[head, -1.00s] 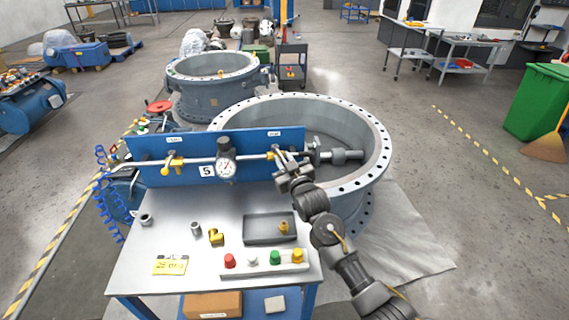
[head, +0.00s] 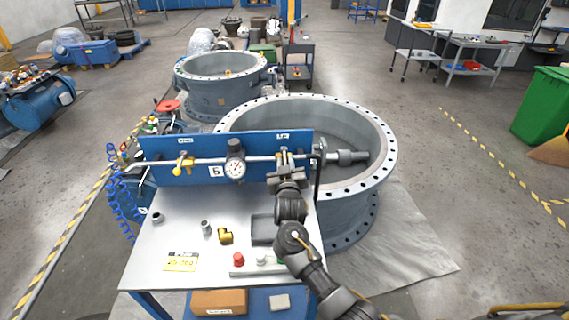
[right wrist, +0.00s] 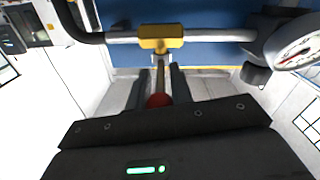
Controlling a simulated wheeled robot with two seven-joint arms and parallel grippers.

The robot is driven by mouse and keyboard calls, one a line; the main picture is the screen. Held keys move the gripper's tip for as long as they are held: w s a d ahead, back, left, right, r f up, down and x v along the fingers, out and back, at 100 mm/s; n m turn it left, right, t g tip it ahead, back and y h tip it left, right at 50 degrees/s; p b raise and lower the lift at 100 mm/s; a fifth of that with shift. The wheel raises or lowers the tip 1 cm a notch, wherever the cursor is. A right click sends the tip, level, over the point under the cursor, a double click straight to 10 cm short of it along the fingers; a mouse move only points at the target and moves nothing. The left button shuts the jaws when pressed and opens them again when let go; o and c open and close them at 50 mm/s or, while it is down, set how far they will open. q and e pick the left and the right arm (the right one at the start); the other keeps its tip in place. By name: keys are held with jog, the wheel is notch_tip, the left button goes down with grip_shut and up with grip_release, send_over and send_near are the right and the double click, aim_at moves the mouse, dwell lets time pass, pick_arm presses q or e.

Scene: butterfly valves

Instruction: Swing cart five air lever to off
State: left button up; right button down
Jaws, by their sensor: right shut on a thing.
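The cart with the number 5 plate (head: 216,171) has a blue panel (head: 205,174) carrying a pipe and a round gauge (head: 235,168). At the pipe's right end, my right gripper (head: 286,170) is at a valve, largely covering its lever. In the right wrist view the yellow valve body (right wrist: 160,38) sits on the grey pipe. Its lever (right wrist: 160,72) stands across the pipe, pointing towards me, with a red tip (right wrist: 158,101). My right gripper (right wrist: 161,88) is shut on this lever, one finger each side.
Another yellow-handled valve (head: 184,163) sits left of the gauge. A large flanged ring (head: 375,190) stands close behind and right.

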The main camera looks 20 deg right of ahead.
jog(key=c, duration=1.5)
grip_release()
jog(key=shift+r, duration=0.15)
jog(key=shift+c, duration=0.2)
jog(key=shift+o, duration=0.2)
jog(key=shift+a, duration=0.1)
jog(key=p+v, duration=0.7)
jog(key=v, duration=0.3)
jog(key=shift+s, duration=0.35)
